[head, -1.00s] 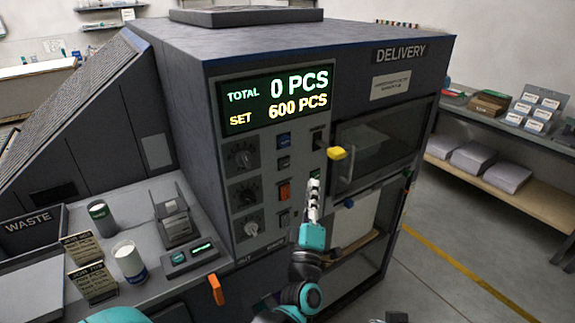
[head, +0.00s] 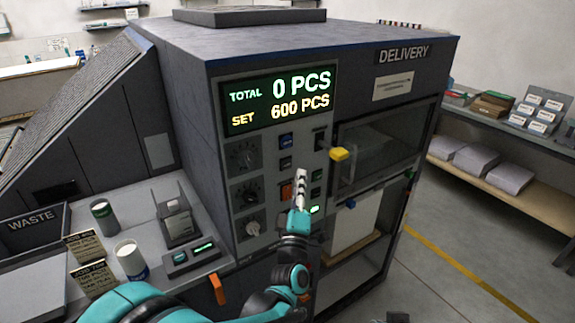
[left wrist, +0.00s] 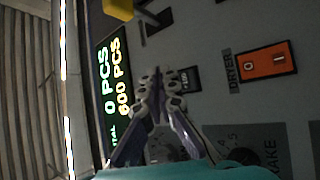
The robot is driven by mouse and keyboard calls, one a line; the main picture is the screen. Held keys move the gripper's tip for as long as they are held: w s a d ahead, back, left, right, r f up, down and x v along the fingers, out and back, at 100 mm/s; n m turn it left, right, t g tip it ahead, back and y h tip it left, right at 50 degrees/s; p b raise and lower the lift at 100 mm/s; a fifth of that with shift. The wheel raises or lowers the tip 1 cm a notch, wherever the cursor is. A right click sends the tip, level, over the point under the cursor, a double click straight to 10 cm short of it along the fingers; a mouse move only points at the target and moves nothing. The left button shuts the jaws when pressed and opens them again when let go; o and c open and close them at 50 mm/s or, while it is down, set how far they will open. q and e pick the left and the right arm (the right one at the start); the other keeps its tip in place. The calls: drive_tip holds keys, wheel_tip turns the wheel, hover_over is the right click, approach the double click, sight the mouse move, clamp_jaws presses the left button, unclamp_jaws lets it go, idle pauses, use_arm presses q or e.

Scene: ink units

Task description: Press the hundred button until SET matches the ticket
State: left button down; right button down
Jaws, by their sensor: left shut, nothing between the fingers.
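The dark machine's display (head: 278,98) reads TOTAL 0 PCS and SET 600 PCS in the head view. My left gripper (head: 299,175) is shut and empty, in front of the control panel near the orange dryer switch (head: 286,190). In the left wrist view its fingertips (left wrist: 157,74) are beside a small dark button (left wrist: 190,79) whose label seems to end in 100. Contact cannot be told. Two ticket cards (head: 85,246) stand on the left counter; their small print is unclear. My right gripper is not in view.
A yellow handle (head: 339,154) sticks out right of the panel. Knobs (head: 248,193) line the panel's left side. A white-topped cup (head: 129,260) and a green-grey cylinder (head: 103,215) stand on the counter. The floor at right is clear.

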sight(292, 160)
use_arm(q)
drive_tip(key=shift+w+a, duration=0.95)
drive_tip(key=shift+w, duration=0.3)
idle(0.6)
drive_tip(key=shift+w+a, duration=0.2)
drive_tip(key=shift+w, duration=0.15)
drive_tip(key=shift+w+a, duration=0.3)
drive_tip(key=shift+w, duration=0.05)
idle(0.8)
drive_tip(key=shift+s+b, duration=0.1)
drive_tip(key=shift+b, duration=0.2)
drive_tip(key=shift+s+d, duration=0.5)
drive_tip(key=shift+s, duration=0.1)
drive_tip(key=shift+s+d, duration=0.1)
drive_tip(key=s+d, duration=0.1)
drive_tip(key=s, duration=0.1)
drive_tip(key=s+d, duration=0.1)
drive_tip(key=s, duration=0.1)
drive_tip(key=shift+d, duration=0.4)
